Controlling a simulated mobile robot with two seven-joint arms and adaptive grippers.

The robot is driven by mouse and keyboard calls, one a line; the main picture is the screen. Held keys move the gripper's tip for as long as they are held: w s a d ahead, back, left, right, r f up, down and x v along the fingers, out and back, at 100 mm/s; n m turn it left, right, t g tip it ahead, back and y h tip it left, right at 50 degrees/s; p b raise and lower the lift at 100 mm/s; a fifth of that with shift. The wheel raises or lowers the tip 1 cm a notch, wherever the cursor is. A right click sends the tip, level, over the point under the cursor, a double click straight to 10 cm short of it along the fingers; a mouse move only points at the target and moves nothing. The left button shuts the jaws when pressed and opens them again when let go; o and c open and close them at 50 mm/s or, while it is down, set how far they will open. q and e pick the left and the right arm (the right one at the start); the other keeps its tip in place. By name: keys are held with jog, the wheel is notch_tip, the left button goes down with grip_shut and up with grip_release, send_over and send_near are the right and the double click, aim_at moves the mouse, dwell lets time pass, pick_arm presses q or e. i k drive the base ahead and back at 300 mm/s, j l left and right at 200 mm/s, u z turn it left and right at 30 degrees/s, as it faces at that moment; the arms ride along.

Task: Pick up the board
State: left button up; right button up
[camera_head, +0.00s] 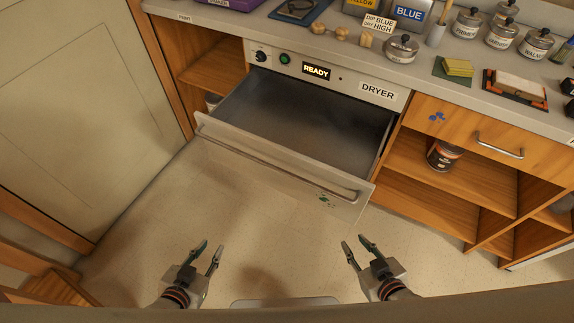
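I cannot make out with certainty which thing is the board. A flat dark-and-orange piece with a pale block on it (518,84) lies on the counter at the right. A blue tray (317,12) with a dark object in it lies at the back of the counter. My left gripper (211,247) is open and empty, low in front of the dryer drawer. My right gripper (356,242) is open and empty, to the right of it, also away from the counter.
The dryer drawer (275,160) is pulled out, and its inside looks empty. The dryer display (316,70) reads READY. Labelled jars (467,23), a sponge-like yellow stack (458,67) and wooden knobs (341,33) stand on the counter. A brown edge (430,309) crosses the bottom.

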aim_at(527, 88)
jog(key=z, duration=1.5)
jog(key=i+l, duration=0.1)
jog(key=l, duration=0.15)
jog(key=i+l, duration=0.1)
jog(key=l, duration=0.2)
